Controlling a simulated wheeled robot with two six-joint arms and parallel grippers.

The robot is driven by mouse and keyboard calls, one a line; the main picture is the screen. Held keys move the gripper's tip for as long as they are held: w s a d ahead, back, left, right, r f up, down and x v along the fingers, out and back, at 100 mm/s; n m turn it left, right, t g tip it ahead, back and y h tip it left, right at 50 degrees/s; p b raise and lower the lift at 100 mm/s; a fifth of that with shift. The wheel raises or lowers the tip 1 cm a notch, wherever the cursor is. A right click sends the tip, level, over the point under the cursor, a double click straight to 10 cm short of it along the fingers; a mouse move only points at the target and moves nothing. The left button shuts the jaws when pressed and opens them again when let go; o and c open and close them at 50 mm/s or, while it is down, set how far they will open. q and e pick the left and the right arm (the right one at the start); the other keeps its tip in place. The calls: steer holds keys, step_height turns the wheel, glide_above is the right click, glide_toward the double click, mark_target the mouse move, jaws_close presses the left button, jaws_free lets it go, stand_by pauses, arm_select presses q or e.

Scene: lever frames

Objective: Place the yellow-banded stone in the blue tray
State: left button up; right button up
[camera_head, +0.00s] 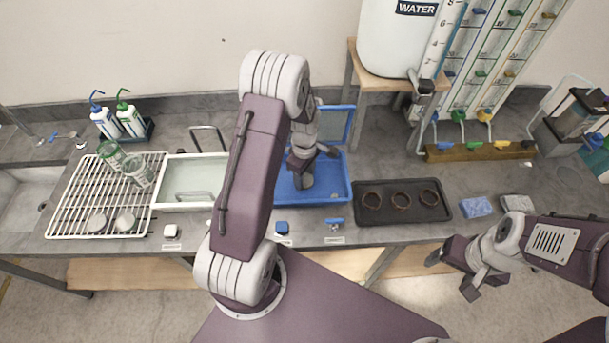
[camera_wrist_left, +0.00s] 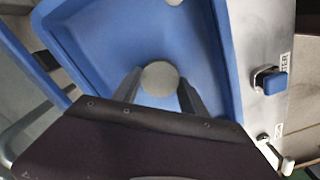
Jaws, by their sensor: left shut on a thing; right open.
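The blue tray (camera_head: 338,183) sits on the bench in the middle of the head view and fills much of the left wrist view (camera_wrist_left: 85,45). My left gripper (camera_head: 305,170) is over the tray's interior. It is shut on a grey, round-topped stone (camera_wrist_left: 160,78), seen between the fingers in the left wrist view. No yellow band shows on it from this angle. I cannot tell whether the stone touches the tray floor. My right gripper (camera_head: 451,275) is open and empty, in front of the bench at the right.
A white basin (camera_head: 178,206) stands left of the tray, partly behind my left arm. A dark tray (camera_head: 425,213) with several brown rings lies to its right. A water tank (camera_head: 395,40) stands behind.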

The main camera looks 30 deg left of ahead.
mark_target(305, 179)
arm_select(q)
steer(key=shift+f, duration=0.15)
steer(key=o, duration=1.4)
step_height(305, 179, up, 12)
steer(key=shift+r, duration=0.25)
steer(key=s+d+f+m+t, duration=0.1)
steer(key=s+d+m, duration=0.7)
steer(key=s+m, duration=0.5)
steer(key=m, duration=0.3)
steer(key=shift+f+m, duration=0.2)
steer(key=shift+m, duration=0.1)
